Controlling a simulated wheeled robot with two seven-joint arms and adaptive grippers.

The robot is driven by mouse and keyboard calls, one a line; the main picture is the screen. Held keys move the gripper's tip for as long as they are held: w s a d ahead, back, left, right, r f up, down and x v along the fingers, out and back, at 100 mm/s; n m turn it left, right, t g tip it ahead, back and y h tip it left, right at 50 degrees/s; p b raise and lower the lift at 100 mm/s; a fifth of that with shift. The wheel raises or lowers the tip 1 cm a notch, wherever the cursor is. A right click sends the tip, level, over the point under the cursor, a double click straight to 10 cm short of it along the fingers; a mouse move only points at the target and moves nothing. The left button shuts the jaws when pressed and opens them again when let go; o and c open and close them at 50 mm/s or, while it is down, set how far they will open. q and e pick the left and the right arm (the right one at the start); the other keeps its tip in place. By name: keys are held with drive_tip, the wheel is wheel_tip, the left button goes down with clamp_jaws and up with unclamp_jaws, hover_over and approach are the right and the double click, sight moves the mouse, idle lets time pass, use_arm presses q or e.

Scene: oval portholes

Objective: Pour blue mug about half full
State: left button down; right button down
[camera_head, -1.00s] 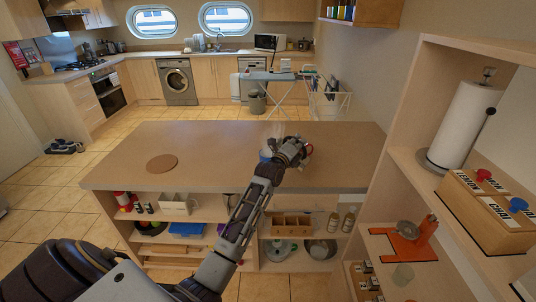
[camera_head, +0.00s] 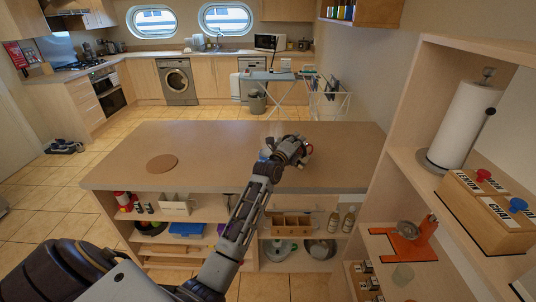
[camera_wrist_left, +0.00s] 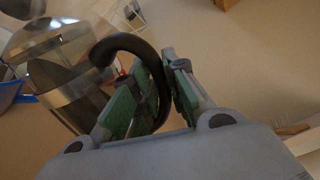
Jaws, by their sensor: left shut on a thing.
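My left gripper (camera_head: 296,152) is over the island counter, toward its right half. In the left wrist view its green-padded fingers (camera_wrist_left: 150,95) are shut on the black curved handle (camera_wrist_left: 150,48) of a shiny metal-and-glass jug (camera_wrist_left: 62,68). In the head view the gripper hides most of the jug. A small blue patch (camera_head: 266,154), probably the blue mug, shows just left of the gripper. A blue edge (camera_wrist_left: 9,94) also shows beside the jug in the left wrist view. The level inside the mug cannot be seen. My right gripper is not in view.
The counter (camera_head: 220,150) is mostly clear, with a round brown mat (camera_head: 162,163) on its left. Shelves below hold several items, including a blue box (camera_head: 187,229). At right, a shelf unit bears a paper roll (camera_head: 463,125) and wooden tea boxes (camera_head: 492,208).

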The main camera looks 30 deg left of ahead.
sight(302, 152)
use_arm(q)
drive_tip(key=shift+r, duration=0.15)
drive_tip(key=shift+d+f+m, duration=0.6)
drive_tip(key=shift+f+m, duration=0.3)
drive_tip(key=shift+w+d+f+m, duration=0.1)
drive_tip(key=shift+d+f+m, duration=0.2)
drive_tip(key=shift+f+m, duration=0.2)
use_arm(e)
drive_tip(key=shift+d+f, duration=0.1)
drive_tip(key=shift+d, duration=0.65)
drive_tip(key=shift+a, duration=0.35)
use_arm(q)
drive_tip(key=shift+f, duration=0.1)
drive_tip(key=shift+d+f, duration=0.1)
drive_tip(key=shift+d+m, duration=0.1)
drive_tip(key=shift+m, duration=0.4)
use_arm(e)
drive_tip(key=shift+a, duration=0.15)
use_arm(q)
drive_tip(key=shift+d+f+m, duration=0.1)
drive_tip(key=shift+d+m, duration=0.1)
drive_tip(key=shift+m, duration=0.4)
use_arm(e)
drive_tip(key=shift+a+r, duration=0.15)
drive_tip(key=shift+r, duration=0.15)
